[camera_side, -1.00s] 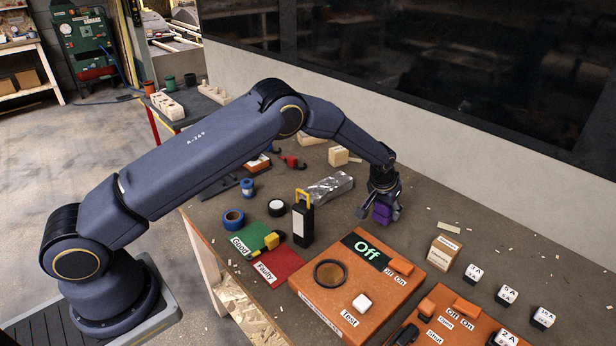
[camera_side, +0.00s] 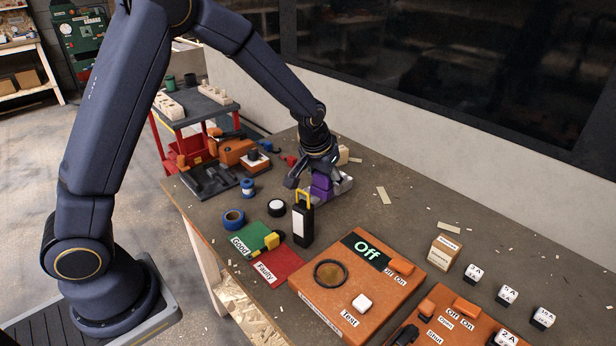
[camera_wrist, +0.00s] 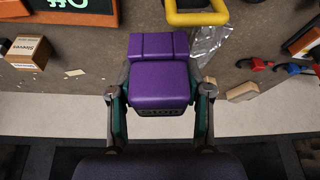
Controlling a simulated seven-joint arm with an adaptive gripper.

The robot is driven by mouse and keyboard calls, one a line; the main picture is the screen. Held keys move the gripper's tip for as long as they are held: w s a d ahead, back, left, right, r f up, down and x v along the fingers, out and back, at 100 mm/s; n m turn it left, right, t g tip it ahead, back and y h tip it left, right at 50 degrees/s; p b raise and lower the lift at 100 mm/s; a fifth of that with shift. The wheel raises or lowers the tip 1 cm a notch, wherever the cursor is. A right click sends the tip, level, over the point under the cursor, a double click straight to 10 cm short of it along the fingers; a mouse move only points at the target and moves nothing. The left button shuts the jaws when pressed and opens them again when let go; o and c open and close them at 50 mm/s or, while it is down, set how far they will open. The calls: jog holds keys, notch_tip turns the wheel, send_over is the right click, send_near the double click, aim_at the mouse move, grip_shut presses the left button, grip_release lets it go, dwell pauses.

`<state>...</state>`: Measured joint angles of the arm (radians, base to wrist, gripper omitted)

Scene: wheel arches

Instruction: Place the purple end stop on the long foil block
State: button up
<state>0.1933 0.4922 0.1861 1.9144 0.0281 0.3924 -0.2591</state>
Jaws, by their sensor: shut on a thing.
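The purple end stop (camera_side: 321,187) is a stepped purple piece held between the fingers of my gripper (camera_side: 314,181). In the wrist view the end stop (camera_wrist: 160,82) fills the space between both fingers of the gripper (camera_wrist: 162,98), and a dark label reading "Stop" shows on its near edge. The silver foil block (camera_side: 343,186) lies on the table, mostly hidden behind the gripper and end stop. In the wrist view a strip of the foil block (camera_wrist: 209,42) shows right of the end stop. I cannot tell whether the two touch.
A black box with a yellow handle (camera_side: 303,217) stands close in front of the gripper. A wooden block (camera_side: 343,154) is just behind. Tape rolls (camera_side: 233,218) and the orange test box (camera_side: 335,300) lie nearer.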

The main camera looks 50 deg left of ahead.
jog(key=a+r+n, duration=0.2)
jog(key=a, duration=0.7)
jog(key=shift+y, duration=0.3)
jog(key=w+a+f, duration=0.1)
jog(key=w+f, duration=0.1)
jog(key=w, duration=0.2)
jog(key=w+a+f, duration=0.1)
jog(key=w+f, duration=0.2)
jog(key=w, duration=0.1)
jog(key=w+f, duration=0.3)
jog(key=w, duration=0.1)
jog(key=shift+a+f, duration=0.25)
jog(key=shift+a, duration=0.15)
jog(key=shift+w+f, duration=0.3)
jog(key=shift+f, duration=0.1)
jog(key=shift+w+f, duration=0.1)
jog(key=shift+f, duration=1.5)
jog(key=shift+f, duration=0.15)
jog(key=o, duration=1.2)
